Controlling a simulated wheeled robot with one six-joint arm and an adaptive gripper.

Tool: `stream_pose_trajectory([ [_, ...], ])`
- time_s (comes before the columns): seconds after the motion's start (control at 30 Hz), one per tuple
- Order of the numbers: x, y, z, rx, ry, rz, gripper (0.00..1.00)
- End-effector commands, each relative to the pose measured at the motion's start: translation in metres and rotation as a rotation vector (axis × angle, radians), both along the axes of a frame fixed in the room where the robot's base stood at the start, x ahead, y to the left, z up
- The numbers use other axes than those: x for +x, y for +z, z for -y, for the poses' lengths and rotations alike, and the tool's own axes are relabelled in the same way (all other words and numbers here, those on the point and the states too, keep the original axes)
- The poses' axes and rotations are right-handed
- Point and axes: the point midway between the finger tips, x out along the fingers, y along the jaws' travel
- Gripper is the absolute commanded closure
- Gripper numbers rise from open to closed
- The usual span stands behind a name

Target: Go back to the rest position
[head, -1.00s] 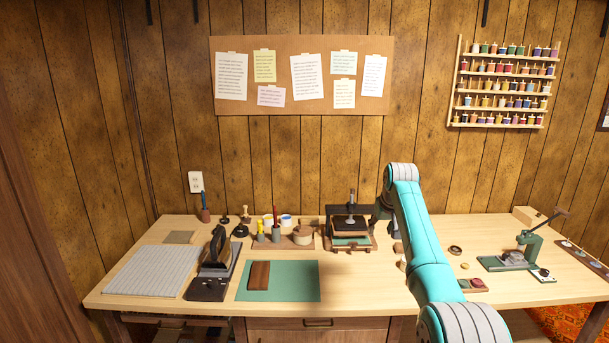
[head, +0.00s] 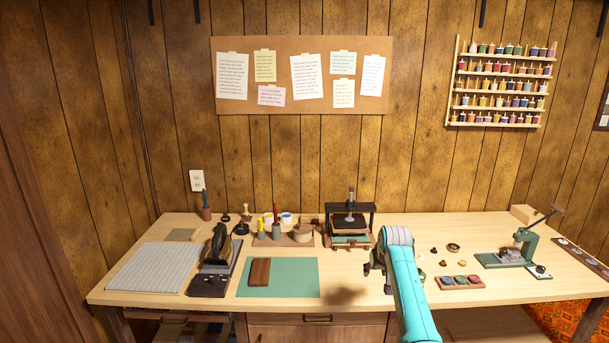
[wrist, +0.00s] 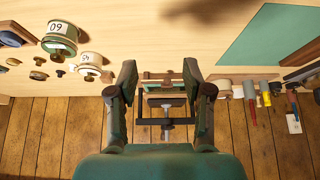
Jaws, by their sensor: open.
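My gripper (head: 372,268) is dark and hangs at the left side of my turquoise arm, over the front right-middle of the table. In the wrist view my gripper (wrist: 160,75) has its two fingers spread wide with nothing between them touching. The small black press (head: 350,222) stands at the back of the table, behind and left of my gripper. In the wrist view the press (wrist: 165,102) shows beyond the gap between the fingers, apart from them. My arm hides part of the table's front edge.
A green mat (head: 300,277) with a brown wallet-like piece (head: 260,271) lies left. A tray of coloured discs (head: 460,282) and a green hand press (head: 515,255) stand right. Labelled spools (wrist: 60,38) show in the wrist view. Wood between mat and arm is bare.

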Motion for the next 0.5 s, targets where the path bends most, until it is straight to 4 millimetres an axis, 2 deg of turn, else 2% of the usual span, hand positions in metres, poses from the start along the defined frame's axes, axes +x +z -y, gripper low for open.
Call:
stream_pose_trajectory([
  [0.03,-0.010,-0.027,-0.002,0.000,-0.001,0.006,0.50],
  [0.1,-0.022,-0.056,-0.003,-0.001,-0.003,0.027,0.50],
  [0.27,-0.054,-0.116,-0.007,-0.003,-0.007,0.075,0.50],
  [0.5,-0.116,-0.192,-0.013,-0.003,-0.014,0.145,0.50],
])
